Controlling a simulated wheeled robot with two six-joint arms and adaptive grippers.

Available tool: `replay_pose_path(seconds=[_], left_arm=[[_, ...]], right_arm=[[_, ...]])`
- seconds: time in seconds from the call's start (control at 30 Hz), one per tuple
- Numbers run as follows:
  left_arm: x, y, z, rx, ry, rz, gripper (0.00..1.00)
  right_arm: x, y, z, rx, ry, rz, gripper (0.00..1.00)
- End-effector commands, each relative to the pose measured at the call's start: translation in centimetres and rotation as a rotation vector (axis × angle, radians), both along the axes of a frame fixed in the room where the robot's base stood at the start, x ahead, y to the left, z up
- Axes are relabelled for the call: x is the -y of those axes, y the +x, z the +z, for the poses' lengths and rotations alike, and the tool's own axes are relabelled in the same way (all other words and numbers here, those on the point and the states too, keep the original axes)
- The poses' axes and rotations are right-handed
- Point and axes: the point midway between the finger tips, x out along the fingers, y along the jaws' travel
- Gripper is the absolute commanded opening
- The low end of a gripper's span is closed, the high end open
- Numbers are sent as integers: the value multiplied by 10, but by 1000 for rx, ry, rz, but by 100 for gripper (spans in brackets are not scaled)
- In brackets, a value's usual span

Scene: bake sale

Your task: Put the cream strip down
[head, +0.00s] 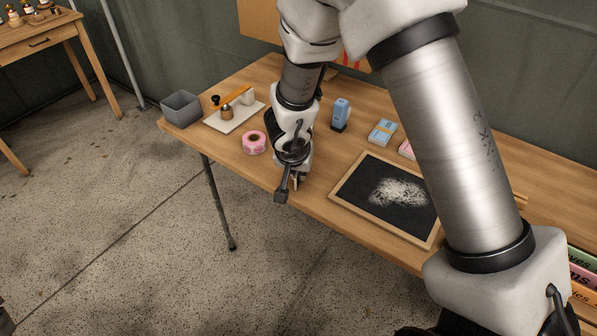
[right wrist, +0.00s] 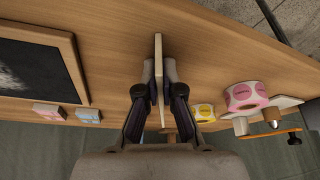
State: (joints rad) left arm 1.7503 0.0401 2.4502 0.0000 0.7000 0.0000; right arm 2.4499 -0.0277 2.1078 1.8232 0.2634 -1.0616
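The cream strip (right wrist: 158,52) is a thin, pale piece seen edge-on in the right wrist view, standing between the fingertips of my right gripper (right wrist: 160,75). The fingers are shut on it from both sides. In the head view my right gripper (head: 289,182) is at the front edge of the wooden table (head: 310,196), between the pink sticker roll and the chalkboard. Only a small bit of the strip shows there, beside the dark fingers. I cannot tell whether the strip touches the table. My left gripper is not in view.
A framed chalkboard (head: 360,190) lies right of the gripper. Blue (head: 382,131) and pink (head: 406,150) card stacks and a blue stamp (head: 341,110) are behind. A pink sticker roll (head: 254,143), white board (head: 222,122) and grey bin (head: 181,109) are left. A yellow roll (right wrist: 204,112) is nearby.

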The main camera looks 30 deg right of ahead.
Motion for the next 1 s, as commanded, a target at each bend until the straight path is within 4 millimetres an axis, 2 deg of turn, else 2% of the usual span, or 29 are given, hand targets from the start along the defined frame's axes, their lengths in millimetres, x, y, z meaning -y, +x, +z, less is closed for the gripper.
replay_pose_path(seconds=[0.03,0.07,0.1,0.43,0.57,0.8,0.9,1.0], left_arm=[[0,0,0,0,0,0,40],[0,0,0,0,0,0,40],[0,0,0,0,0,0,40],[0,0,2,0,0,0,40],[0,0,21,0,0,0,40],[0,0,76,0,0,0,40],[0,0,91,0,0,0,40],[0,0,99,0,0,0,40]], right_arm=[[0,0,-1,0,0,0,16],[0,0,-1,0,0,0,26],[0,0,0,0,0,0,31],[0,0,4,1,1,-1,31],[-5,-5,26,0,-1,2,31],[-21,-21,90,1,-2,2,31],[-27,-27,106,0,-2,1,31],[-31,-31,114,-1,-1,1,31]])
